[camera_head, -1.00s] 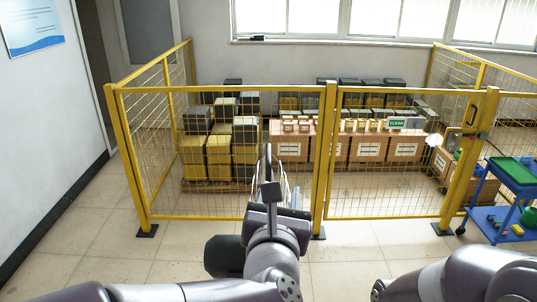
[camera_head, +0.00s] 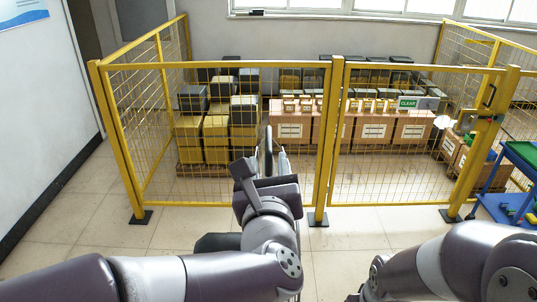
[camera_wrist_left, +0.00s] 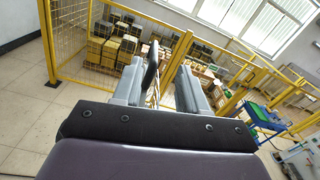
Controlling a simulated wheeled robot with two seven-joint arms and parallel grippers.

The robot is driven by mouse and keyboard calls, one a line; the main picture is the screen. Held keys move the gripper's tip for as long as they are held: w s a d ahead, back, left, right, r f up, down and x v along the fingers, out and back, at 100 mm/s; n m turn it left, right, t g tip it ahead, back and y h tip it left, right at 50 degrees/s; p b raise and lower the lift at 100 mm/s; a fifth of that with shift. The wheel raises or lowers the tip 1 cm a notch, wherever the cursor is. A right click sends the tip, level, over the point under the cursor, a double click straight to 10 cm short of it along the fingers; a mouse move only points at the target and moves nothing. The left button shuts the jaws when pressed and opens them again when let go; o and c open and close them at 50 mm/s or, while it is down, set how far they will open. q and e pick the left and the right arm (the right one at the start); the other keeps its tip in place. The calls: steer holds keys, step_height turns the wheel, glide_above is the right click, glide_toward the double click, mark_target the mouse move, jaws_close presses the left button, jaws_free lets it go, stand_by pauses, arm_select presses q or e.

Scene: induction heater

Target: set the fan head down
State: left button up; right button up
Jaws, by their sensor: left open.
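My left gripper (camera_head: 275,158) reaches forward at the middle of the head view, in front of the yellow fence. In the left wrist view its two grey fingers (camera_wrist_left: 160,78) stand apart with a gap between them. A narrow dark shape (camera_wrist_left: 151,62) shows upright in that gap; I cannot tell whether it is the fan head seen edge-on. I cannot make out the fan head for certain in either view. My right arm shows at the lower right, but its gripper is out of the picture.
A yellow mesh fence (camera_head: 325,150) with a gate stands ahead. Behind it are stacked yellow and black crates (camera_head: 216,139) and cardboard boxes (camera_head: 372,130). A blue cart (camera_head: 518,178) with green items stands at the right. Tiled floor (camera_head: 80,215) at the left is clear.

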mark_target(269, 142)
arm_select(q)
steer(key=f, duration=0.1)
steer(key=f+b, duration=0.2)
steer(key=shift+s, duration=0.25)
steer(key=shift+w+f, duration=0.2)
steer(key=w+p, duration=0.6)
steer(key=w, duration=0.6)
steer(key=shift+r, duration=0.15)
steer(key=shift+w+p, duration=0.3)
steer(key=shift+w, duration=0.05)
arm_select(e)
step_height(269, 142, up, 3)
steer(key=shift+r, duration=0.2)
arm_select(q)
steer(key=shift+c, duration=0.2)
